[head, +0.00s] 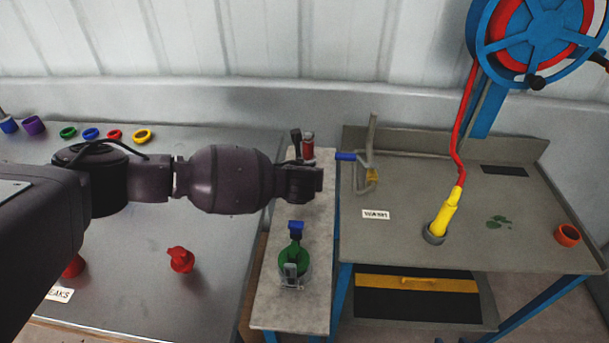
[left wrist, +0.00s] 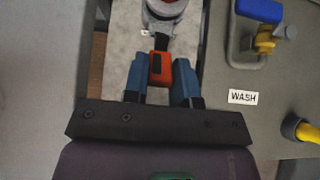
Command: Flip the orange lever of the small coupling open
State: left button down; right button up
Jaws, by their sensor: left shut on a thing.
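My left gripper (left wrist: 160,76) has its two blue fingers on either side of the orange lever (left wrist: 161,67) and is shut on it. The lever joins a dark link that leads up to the small coupling (left wrist: 164,8), a grey body with a red band, cut off by the top edge of the left wrist view. In the head view my left wrist reaches over the narrow bench from the left. A red and grey part of the coupling (head: 308,146) shows just behind it, and the orange lever is hidden there. My right gripper is out of view.
A green coupling with a blue lever (head: 294,256) stands nearer on the narrow bench (head: 305,312). The wash table (head: 400,250) on the right bears a yellow nozzle (head: 445,217) and an orange ring (head: 567,235). A red fitting (head: 181,260) stands on the left table.

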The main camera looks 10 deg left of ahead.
pick_arm(q)
jog(key=c, duration=0.9)
grip_release()
jog(key=shift+p+v, duration=0.85)
jog(key=shift+v, duration=4.6)
